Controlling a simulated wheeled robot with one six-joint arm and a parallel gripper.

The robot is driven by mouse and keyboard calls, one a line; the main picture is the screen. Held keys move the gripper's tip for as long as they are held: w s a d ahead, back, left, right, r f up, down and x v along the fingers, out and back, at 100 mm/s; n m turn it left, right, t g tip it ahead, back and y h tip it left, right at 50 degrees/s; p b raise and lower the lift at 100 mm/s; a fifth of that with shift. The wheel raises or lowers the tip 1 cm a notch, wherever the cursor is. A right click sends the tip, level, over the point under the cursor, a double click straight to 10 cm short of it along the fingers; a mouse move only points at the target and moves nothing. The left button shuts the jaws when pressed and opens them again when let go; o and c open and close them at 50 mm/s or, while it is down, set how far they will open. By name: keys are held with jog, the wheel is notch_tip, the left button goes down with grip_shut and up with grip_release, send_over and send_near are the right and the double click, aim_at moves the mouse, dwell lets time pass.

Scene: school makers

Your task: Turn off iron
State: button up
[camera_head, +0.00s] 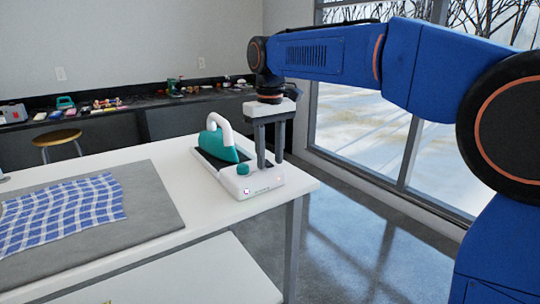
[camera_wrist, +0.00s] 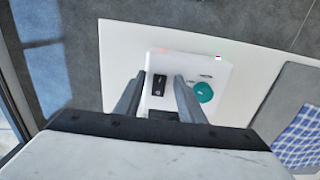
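The teal and white iron (camera_head: 220,142) rests on its white station (camera_head: 258,186) at the right end of the white table. The station has a teal knob (camera_head: 242,169), also seen in the wrist view (camera_wrist: 203,92). In the wrist view a black switch (camera_wrist: 158,86) on the station lies between and beyond my fingertips. My gripper (camera_head: 270,163) points down at the station's right side, fingers apart and empty. I cannot tell whether the fingertips touch the station. The switch is hidden in the head view.
A grey mat (camera_head: 160,205) with a blue checked cloth (camera_head: 62,212) covers the table's left part. The table edge lies close to the station's right. A stool (camera_head: 57,138) and a dark counter (camera_head: 172,118) with small items stand behind. Windows are at the right.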

grip_shut()
jog(key=shift+w+a+g+h, duration=0.25)
jog(key=shift+g+h, duration=0.15)
jog(key=shift+g, duration=0.3)
jog(key=shift+w+r+g+h, duration=0.1)
jog(key=shift+w+g+h, duration=0.05)
jog(key=shift+g+h, duration=0.3)
